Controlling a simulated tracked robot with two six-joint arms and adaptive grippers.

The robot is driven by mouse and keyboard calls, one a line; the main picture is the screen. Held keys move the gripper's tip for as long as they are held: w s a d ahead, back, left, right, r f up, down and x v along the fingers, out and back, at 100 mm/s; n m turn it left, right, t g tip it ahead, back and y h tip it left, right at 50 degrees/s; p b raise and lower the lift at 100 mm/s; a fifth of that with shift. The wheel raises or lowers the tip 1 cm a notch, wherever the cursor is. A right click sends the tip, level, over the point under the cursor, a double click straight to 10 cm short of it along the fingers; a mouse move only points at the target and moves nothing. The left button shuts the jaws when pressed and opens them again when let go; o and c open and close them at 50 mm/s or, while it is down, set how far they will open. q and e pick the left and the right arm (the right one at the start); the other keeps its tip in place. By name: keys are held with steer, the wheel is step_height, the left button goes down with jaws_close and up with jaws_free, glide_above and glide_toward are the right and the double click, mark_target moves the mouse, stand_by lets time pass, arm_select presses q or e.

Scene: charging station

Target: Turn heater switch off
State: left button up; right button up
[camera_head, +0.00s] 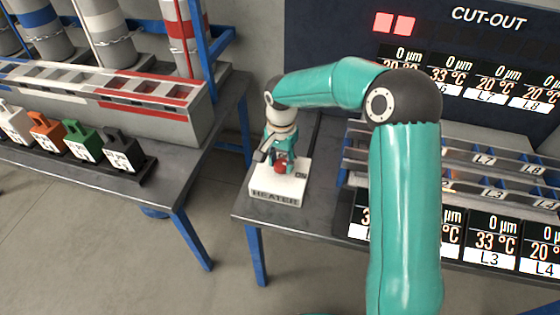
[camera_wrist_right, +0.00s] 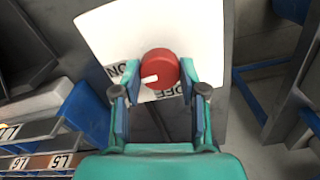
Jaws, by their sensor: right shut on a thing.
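The heater switch box (camera_head: 278,190) is white, labelled HEATER, and sits at the left end of the right-hand table. Its red round knob (camera_head: 281,168) shows under my right gripper (camera_head: 280,158), which points down at it. In the right wrist view the knob (camera_wrist_right: 159,67) is between the fingertips of my right gripper (camera_wrist_right: 160,76), shut on it. A white mark on the knob lies on its lower left side. ON is printed to the knob's left and OFF below it, partly hidden. My left gripper is not in view.
Temperature displays (camera_head: 487,245) and racks (camera_head: 480,163) stand to the right on the same table. A dark CUT-OUT panel (camera_head: 330,40) with two red lights rises behind. The left table (camera_head: 187,158) bears coloured labelled blocks. A gap separates the tables.

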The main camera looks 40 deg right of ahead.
steer(key=shift+n, duration=0.3)
steer(key=n, duration=0.8)
steer(key=shift+r+n, duration=0.1)
steer(key=shift+n, duration=0.3)
steer(key=n, duration=0.4)
steer(key=shift+w+n, duration=0.1)
steer(key=shift+n, duration=2.1)
steer(key=o, duration=1.1)
steer(key=shift+o, duration=0.2)
